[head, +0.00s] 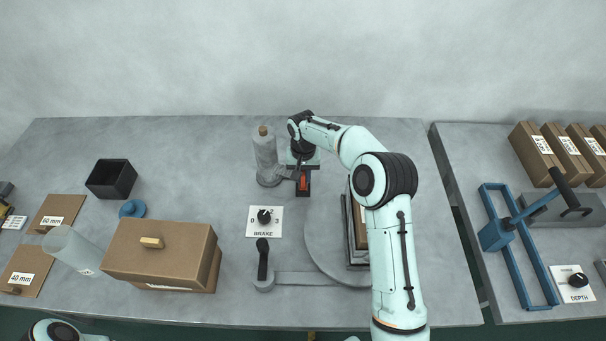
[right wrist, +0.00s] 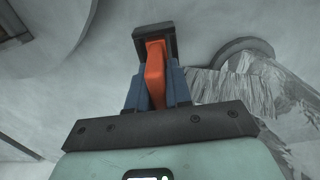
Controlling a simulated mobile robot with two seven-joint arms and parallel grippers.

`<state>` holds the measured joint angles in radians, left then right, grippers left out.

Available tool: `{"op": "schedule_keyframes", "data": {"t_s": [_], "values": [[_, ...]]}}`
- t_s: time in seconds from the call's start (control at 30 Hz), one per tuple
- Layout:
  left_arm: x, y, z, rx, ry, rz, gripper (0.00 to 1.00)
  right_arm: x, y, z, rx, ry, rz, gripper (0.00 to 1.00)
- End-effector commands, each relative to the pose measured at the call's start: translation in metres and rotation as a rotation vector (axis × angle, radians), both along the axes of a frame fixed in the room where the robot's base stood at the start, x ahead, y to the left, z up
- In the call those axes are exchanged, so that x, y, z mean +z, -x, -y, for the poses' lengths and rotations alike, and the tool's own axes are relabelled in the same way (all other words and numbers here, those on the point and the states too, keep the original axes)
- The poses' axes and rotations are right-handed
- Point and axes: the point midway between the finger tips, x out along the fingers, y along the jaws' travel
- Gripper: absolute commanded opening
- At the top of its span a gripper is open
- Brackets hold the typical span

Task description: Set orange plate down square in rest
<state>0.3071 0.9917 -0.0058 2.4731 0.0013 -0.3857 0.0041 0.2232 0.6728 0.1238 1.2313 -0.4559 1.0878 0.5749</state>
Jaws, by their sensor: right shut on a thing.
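The orange plate (head: 303,182) is small in the head view, at the back middle of the grey table, below my right wrist. In the right wrist view the orange plate (right wrist: 155,75) stands on edge between the two blue fingers of my right gripper (right wrist: 152,88), which is shut on it. A dark block (right wrist: 154,38) lies at the plate's far end and looks like the rest. I cannot tell whether the plate is seated in it or square to it. My left gripper is out of view; only a bit of my left arm shows at the bottom left.
A grey post wrapped in film (head: 266,160) stands close left of my right gripper. The brake dial (head: 264,217), a round turntable (head: 325,245) and a lever (head: 263,262) lie nearer. Brown boxes (head: 158,253) and a black bin (head: 111,178) stand left.

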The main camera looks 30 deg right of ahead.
Motion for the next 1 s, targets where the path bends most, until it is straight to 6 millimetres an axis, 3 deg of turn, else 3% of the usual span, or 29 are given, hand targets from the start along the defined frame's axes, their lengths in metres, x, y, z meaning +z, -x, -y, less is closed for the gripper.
{"op": "schedule_keyframes", "data": {"t_s": [0.6, 0.63, 0.7, 0.73, 1.0], "values": [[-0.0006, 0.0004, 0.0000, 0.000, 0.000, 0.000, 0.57, -0.0076, 0.0007, -0.0004, 0.001, -0.001, -0.003, 0.00], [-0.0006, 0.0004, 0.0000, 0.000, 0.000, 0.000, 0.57, -0.0078, 0.0007, -0.0003, 0.001, 0.000, -0.004, 0.22], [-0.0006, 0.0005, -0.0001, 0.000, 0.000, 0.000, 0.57, -0.0081, 0.0009, -0.0004, 0.001, 0.000, -0.004, 0.45], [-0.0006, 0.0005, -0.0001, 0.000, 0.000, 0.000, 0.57, -0.0082, 0.0010, -0.0004, 0.001, 0.000, -0.004, 0.49], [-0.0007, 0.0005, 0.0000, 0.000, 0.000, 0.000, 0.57, -0.0086, 0.0019, 0.0007, 0.000, 0.001, -0.008, 0.49]]}}
